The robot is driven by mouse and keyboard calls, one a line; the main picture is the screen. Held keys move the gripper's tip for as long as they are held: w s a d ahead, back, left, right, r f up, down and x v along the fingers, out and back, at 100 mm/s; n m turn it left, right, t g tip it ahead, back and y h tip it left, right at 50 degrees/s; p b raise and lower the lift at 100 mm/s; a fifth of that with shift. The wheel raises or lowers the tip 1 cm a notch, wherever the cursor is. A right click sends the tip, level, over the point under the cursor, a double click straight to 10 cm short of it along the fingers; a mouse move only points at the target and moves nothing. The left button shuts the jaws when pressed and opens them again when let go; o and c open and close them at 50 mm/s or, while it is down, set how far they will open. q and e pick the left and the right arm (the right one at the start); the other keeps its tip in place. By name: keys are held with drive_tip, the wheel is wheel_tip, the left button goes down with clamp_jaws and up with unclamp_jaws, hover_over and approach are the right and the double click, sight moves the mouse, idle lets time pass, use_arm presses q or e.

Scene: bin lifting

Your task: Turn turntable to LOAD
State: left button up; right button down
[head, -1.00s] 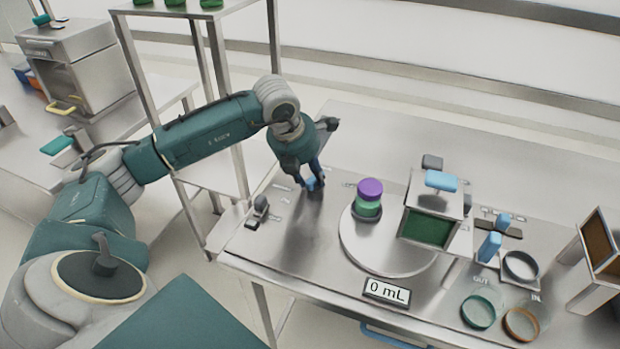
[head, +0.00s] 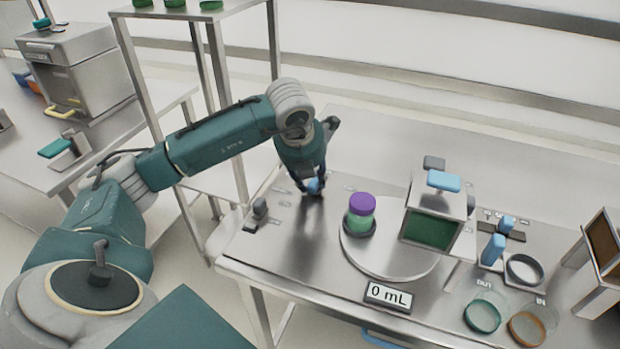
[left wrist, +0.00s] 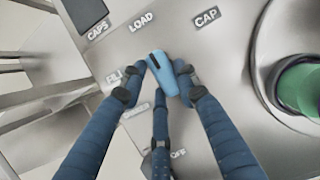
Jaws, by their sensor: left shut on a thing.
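The turntable is a round steel disc (head: 395,262) on the bench in the head view. A green jar with a purple lid (head: 361,208) stands upright in a dark holder near its left edge. My left gripper (head: 312,187) is left of the disc, shut on a blue knob (left wrist: 162,76). The fingers surround the knob in the left wrist view. The knob's dark mark is at its upper end, roughly toward the LOAD label (left wrist: 141,21). A CAP label (left wrist: 207,18) lies to the right and a partly hidden label to the left. My right gripper is out of view.
A steel box with a green front (head: 431,231) stands over the disc's right side. A "0 mL" display (head: 388,296) is at the front edge. A small black-based switch (head: 258,212) stands left of my gripper. Rings and blue-handled parts crowd the right side.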

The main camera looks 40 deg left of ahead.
use_arm(q)
drive_tip(key=o, duration=1.1)
drive_tip(key=shift+w+r, duration=0.35)
drive_tip(key=shift+r, duration=0.05)
drive_tip(key=shift+f, duration=0.25)
drive_tip(key=v, duration=1.2)
drive_tip(key=shift+s+d, duration=0.1)
